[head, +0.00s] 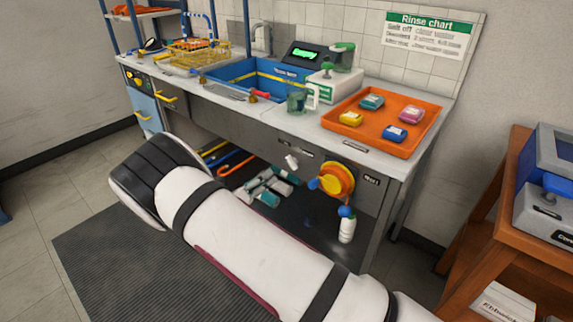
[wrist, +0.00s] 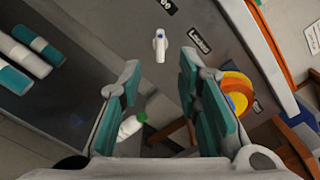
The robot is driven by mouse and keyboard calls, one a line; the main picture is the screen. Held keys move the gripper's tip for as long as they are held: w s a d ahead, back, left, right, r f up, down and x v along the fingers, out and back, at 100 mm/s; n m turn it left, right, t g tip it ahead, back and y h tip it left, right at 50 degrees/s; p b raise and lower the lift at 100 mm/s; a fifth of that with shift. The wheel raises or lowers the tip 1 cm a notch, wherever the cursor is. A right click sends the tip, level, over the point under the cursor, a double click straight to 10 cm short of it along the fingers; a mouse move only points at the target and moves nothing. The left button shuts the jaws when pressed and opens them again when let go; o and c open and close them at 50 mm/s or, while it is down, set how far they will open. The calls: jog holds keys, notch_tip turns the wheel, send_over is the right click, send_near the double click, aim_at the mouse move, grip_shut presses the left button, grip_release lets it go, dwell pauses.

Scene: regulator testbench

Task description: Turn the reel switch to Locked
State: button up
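The reel switch, a small white knob (head: 291,161), is on the grey front of the bench below the worktop, left of the orange and yellow hose reel (head: 337,181). In the wrist view the knob (wrist: 160,46) is ahead of my gripper (wrist: 160,65), between the lines of the two fingers and apart from them. Its long axis runs up the picture. A dark label (wrist: 198,40) that seems to read Locked is to its right; another label (wrist: 168,6) is above, partly cut off. My gripper is open and empty. In the head view my arm hides it.
The reel (wrist: 237,92) is close beside my right finger. A white bottle with a green cap (wrist: 131,125) shows below, between the fingers. Teal and white bottles (wrist: 30,48) lie at left. An orange tray (head: 380,148) with colored packs is on the worktop.

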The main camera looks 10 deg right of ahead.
aim_at(288, 163)
jog(key=b+x, duration=0.1)
jog(key=x, duration=1)
jog(key=shift+d, duration=0.1)
grip_shut()
